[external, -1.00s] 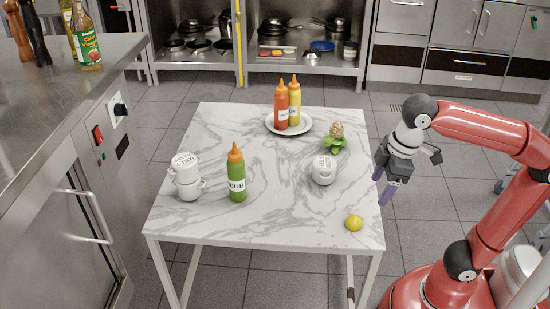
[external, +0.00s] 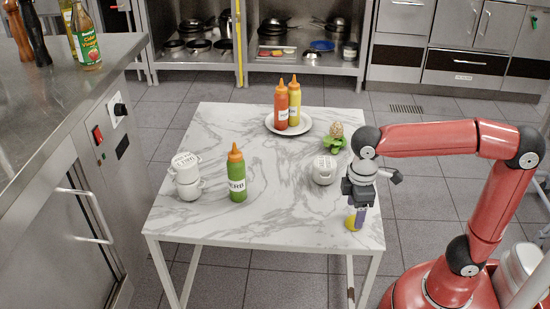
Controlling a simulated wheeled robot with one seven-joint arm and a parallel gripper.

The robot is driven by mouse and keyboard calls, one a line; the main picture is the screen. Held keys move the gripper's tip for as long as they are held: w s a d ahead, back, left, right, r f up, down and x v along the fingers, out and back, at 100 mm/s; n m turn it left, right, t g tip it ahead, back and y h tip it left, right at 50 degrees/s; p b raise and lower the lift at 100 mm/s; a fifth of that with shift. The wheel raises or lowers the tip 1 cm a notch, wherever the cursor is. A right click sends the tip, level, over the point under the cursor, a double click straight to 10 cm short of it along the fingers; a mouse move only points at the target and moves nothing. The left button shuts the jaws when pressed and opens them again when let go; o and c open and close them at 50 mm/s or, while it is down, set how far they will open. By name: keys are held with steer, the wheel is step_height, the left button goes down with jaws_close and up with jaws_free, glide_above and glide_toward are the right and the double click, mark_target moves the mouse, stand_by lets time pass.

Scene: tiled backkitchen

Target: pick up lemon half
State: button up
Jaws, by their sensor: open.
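The lemon half (external: 350,223) is yellow and sits near the front right corner of the marble-topped table (external: 270,222). It is partly hidden behind my gripper. My gripper (external: 355,219) points straight down at the lemon half, with its purple fingers low over or around it. The jaws are open. I cannot tell from this view whether the fingers touch the lemon.
A white mug (external: 323,171) stands just behind and left of my gripper. A plant-like item (external: 334,140) and a plate (external: 303,127) with a red bottle (external: 281,107) and a yellow bottle (external: 294,102) are farther back.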

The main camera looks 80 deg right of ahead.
step_height(320, 180, down, 3)
steer(key=shift+s+f, duration=0.1)
steer(key=shift+c, duration=0.4)
steer(key=c, duration=1)
